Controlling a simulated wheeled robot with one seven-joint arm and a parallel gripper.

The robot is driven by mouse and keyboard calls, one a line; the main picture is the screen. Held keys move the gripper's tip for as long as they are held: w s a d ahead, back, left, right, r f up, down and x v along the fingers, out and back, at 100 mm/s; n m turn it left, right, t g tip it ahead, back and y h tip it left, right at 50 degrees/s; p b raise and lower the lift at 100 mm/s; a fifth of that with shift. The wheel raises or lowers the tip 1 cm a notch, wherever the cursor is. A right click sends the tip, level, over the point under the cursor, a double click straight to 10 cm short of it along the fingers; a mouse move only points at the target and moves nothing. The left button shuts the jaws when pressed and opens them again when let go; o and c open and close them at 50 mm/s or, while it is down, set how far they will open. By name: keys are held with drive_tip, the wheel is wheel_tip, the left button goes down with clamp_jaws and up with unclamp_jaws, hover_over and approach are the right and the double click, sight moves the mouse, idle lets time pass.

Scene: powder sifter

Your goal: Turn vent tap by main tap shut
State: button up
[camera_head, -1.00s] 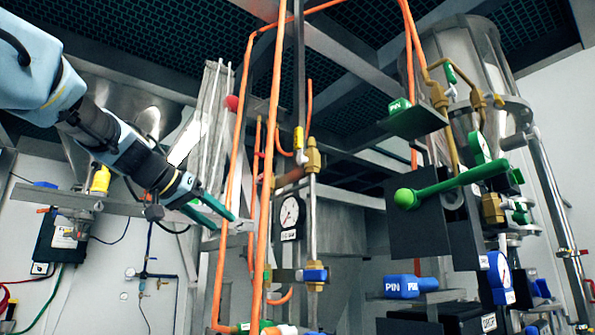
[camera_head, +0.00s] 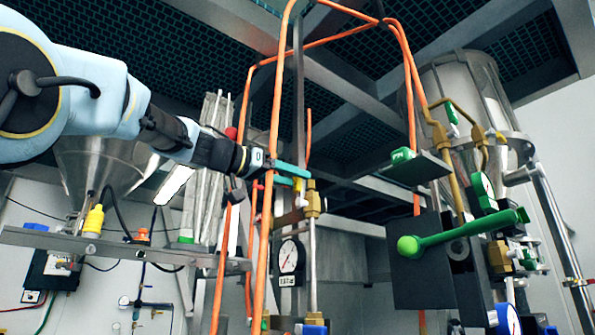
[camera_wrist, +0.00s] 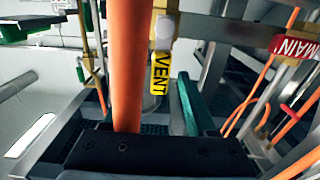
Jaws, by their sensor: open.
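The yellow vent tap handle, lettered VENT (camera_wrist: 159,68), hangs lengthwise near the middle of the wrist view. In the head view the vent tap (camera_head: 299,188) is a small yellow piece above a brass fitting. My gripper (camera_head: 298,174) is open, with its teal fingers reaching to the tap from the left. In the wrist view one teal finger is right of the yellow handle; the other seems hidden by the orange pipe. I cannot tell whether a finger touches the handle. The red tap lettered MAIN (camera_wrist: 297,46) is at the upper right of the wrist view.
An orange pipe (camera_wrist: 127,65) runs close in front of the wrist camera, left of the handle. Orange pipes (camera_head: 271,130) also stand by my gripper in the head view. A pressure gauge (camera_head: 290,256) is below. A green lever (camera_head: 460,231) sticks out at the right.

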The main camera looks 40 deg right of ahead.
drive_tip(key=shift+d, duration=0.85)
drive_tip(key=shift+c, duration=0.3)
clamp_jaws()
idle(0.5)
